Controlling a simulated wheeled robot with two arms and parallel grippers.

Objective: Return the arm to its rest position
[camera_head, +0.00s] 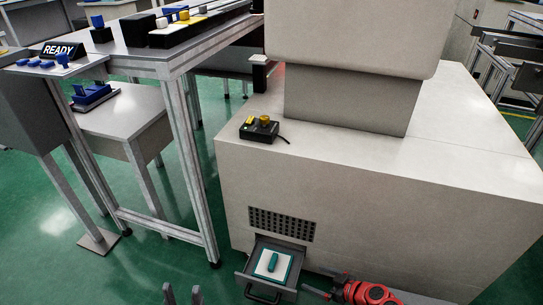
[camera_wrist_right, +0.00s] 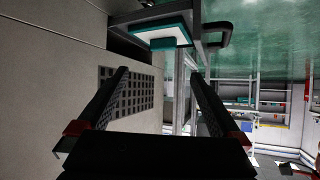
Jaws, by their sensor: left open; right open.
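My right gripper (camera_head: 322,284), with red and dark parts, is at the bottom of the head view, just right of an open drawer (camera_head: 246,280). In the right wrist view its two fingers (camera_wrist_right: 160,76) are spread apart with nothing between them. The drawer holds a white pad with a teal border (camera_head: 262,268) and a small teal piece (camera_head: 273,262) on it. The pad's teal edge also shows in the right wrist view (camera_wrist_right: 150,32), beyond the fingertips. My left gripper (camera_head: 183,295) shows only its two separated fingertips at the bottom edge, with no object between them.
A large pale machine cabinet (camera_head: 350,190) with a vent grille (camera_head: 282,224) stands directly ahead. A small button box (camera_head: 259,129) sits on its top. A metal-framed table (camera_head: 165,60) with a READY sign (camera_head: 59,50) stands left. Green floor is clear between them.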

